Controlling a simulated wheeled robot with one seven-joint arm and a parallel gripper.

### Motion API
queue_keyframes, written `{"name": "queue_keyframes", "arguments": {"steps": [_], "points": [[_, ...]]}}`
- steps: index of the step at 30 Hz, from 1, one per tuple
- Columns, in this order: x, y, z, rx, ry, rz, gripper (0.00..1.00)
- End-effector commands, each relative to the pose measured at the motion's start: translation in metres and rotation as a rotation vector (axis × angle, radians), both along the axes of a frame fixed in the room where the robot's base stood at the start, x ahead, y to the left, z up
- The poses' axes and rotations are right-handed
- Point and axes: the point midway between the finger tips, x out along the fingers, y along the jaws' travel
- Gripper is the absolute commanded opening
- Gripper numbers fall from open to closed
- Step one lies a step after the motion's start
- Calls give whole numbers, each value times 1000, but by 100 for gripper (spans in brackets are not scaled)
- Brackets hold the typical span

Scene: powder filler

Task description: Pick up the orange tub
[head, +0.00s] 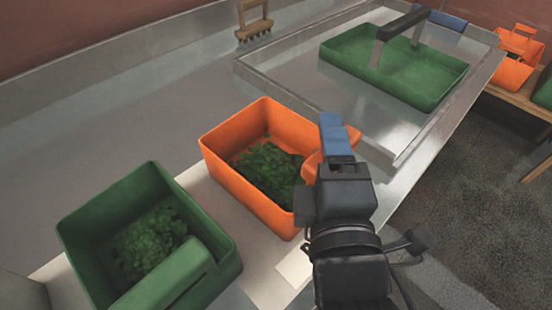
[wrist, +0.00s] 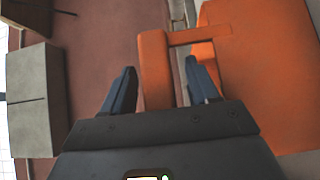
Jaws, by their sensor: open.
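The orange tub (head: 232,172) stands on the metal counter in the middle of the head view, with green leaves (head: 268,170) inside. Its orange handle (head: 352,137) sticks out on the right side, partly hidden by my gripper (head: 333,125). In the wrist view the tub's orange wall (wrist: 265,75) fills the right side. My gripper (wrist: 160,82) is open there, with one blue finger on each side of the handle bar (wrist: 155,60). I cannot tell whether either finger touches it.
A green tub (head: 85,235) with leaves stands close to the left of the orange one. A sink-like metal tray (head: 262,75) holding another green tub (head: 440,90) is behind. A wooden brush (head: 254,22) stands at the back. Another orange tub (head: 515,65) is far right, beyond the floor.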

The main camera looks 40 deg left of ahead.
Motion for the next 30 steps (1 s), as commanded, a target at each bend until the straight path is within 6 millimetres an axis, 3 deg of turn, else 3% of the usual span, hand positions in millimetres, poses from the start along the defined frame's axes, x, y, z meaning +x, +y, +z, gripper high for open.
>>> {"name": "queue_keyframes", "arguments": {"steps": [2,21,30], "points": [[0,0,0,0,0,0,60],[0,0,0,-1,1,0,0],[0,0,0,1,-1,0,0]]}}
